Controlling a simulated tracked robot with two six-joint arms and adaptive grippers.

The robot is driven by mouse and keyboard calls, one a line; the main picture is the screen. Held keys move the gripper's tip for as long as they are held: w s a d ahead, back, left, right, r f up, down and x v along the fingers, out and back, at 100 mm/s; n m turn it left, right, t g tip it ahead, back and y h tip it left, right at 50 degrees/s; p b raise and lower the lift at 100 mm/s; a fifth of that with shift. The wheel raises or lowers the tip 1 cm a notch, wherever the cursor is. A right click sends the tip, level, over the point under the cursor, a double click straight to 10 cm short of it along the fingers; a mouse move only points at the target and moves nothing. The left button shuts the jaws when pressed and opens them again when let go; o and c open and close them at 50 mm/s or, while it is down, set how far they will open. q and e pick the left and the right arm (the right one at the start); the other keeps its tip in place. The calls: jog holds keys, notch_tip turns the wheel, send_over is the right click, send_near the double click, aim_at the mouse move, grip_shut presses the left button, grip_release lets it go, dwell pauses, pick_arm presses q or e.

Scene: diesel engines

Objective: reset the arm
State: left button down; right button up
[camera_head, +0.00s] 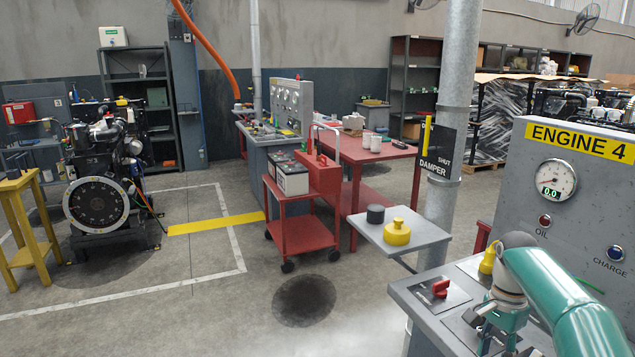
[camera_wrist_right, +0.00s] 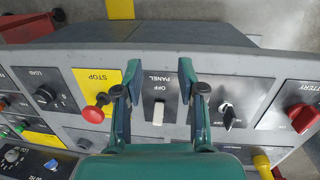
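My right arm (camera_head: 565,290) is teal and reaches over the Engine 4 control desk from the lower right in the head view. Its gripper (camera_head: 492,325) hangs over the desk top, partly cut off by the lower edge. In the right wrist view the gripper (camera_wrist_right: 160,90) has its two fingers spread apart with nothing between them. The white PANEL OFF switch (camera_wrist_right: 158,112) shows in the gap between the fingers. I cannot tell how far above the desk the fingertips are. My left arm and gripper are not in view.
A red stop knob (camera_wrist_right: 94,113) is left of the fingers; a black knob (camera_wrist_right: 229,117) and red battery switch (camera_wrist_right: 303,118) are right. The Engine 4 panel (camera_head: 590,190) rises behind the desk. A pole (camera_head: 452,120) and small shelf (camera_head: 388,232) stand left of it.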

jog(key=s+a+f+n+g+y, duration=0.1)
jog(key=s+a+f+n, duration=0.1)
jog(key=s+a+f, duration=0.6)
jog(key=s+a+f+n+g+y, duration=0.1)
jog(key=s+a+f+n+g, duration=0.2)
jog(key=f, duration=1)
jog(key=s+a+f+n+t+y, duration=0.1)
jog(key=s+a+f+n+t, duration=0.2)
jog(key=s+a+f, duration=0.2)
jog(key=s+a+f+n+t, duration=0.3)
jog(key=s+a, duration=0.4)
jog(key=s, duration=0.4)
jog(key=shift+f+y, duration=0.4)
jog(key=shift+f, duration=0.45)
jog(key=shift+o, duration=0.2)
